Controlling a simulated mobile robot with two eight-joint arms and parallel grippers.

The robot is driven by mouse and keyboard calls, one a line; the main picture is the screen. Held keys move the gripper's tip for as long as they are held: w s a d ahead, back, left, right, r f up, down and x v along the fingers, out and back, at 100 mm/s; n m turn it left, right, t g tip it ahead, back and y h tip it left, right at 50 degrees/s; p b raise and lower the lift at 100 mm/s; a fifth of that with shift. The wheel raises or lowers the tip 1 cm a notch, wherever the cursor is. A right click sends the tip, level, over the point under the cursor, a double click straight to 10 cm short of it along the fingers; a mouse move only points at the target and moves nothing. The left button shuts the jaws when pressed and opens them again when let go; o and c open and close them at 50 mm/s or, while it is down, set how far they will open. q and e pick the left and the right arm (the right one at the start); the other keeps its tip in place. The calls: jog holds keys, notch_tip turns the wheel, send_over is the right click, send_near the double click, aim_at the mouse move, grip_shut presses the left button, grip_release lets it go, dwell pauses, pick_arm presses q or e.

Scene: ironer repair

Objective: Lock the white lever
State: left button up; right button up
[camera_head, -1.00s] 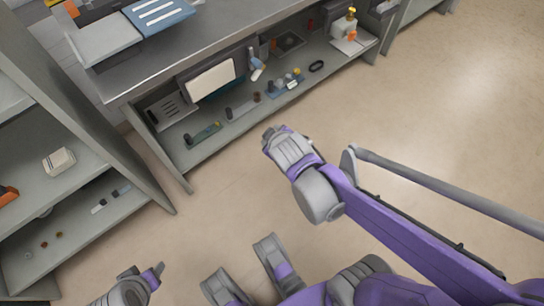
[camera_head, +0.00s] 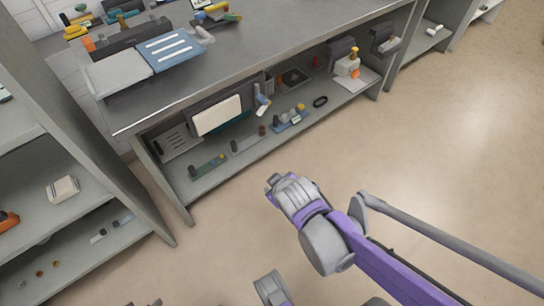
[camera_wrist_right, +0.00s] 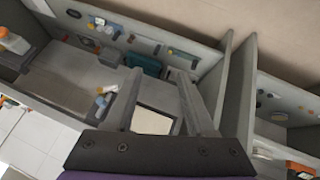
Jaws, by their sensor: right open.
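A dark machine with a white front panel (camera_head: 217,116) stands on the shelf under the bench. A small white and blue handle-like part (camera_head: 262,101) is at its right side and may be the white lever; its lock position is too small to tell. It also shows in the right wrist view, left of the fingers (camera_wrist_right: 104,97). My right gripper (camera_head: 274,183) is in front of the shelf over the floor, apart from the machine. Its two fingers are spread and empty in the right wrist view (camera_wrist_right: 160,74). Only a sliver of my left gripper (camera_head: 148,303) shows at the bottom edge.
Small parts, a blue tray (camera_head: 291,121) and a black ring (camera_head: 320,101) lie on the lower shelf. A blue and white board (camera_head: 172,50) lies on the bench (camera_head: 290,25). A shelf unit (camera_head: 110,150) stands at the left. The floor in front is clear.

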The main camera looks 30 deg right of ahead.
aim_at(262, 113)
jog(key=w+d+r+n+t+h+p, duration=0.1)
jog(key=w+d+r+n+t+p, duration=0.1)
jog(key=w+d+n+t, duration=0.45)
jog(key=w+d+r+n+t+h+p, duration=0.2)
jog(key=w+d+r+n, duration=0.15)
jog(key=w+d, duration=0.65)
notch_tip(262, 113, down, 12)
jog(key=w+a+n+t+y+p, duration=0.1)
jog(key=w+n+t+y+p, duration=0.15)
jog(key=n+y, duration=0.85)
jog(key=w+n+h, duration=0.1)
jog(key=w, duration=0.2)
jog(key=w+n+h, duration=0.1)
jog(key=w, duration=0.2)
jog(key=w+a+n+h, duration=0.1)
jog(key=w+h, duration=0.1)
jog(key=w, duration=0.1)
jog(key=shift+r+n+p, duration=0.15)
jog(key=shift+n+p, duration=0.15)
jog(key=shift+p, duration=0.1)
jog(key=shift+c, duration=0.3)
grip_shut()
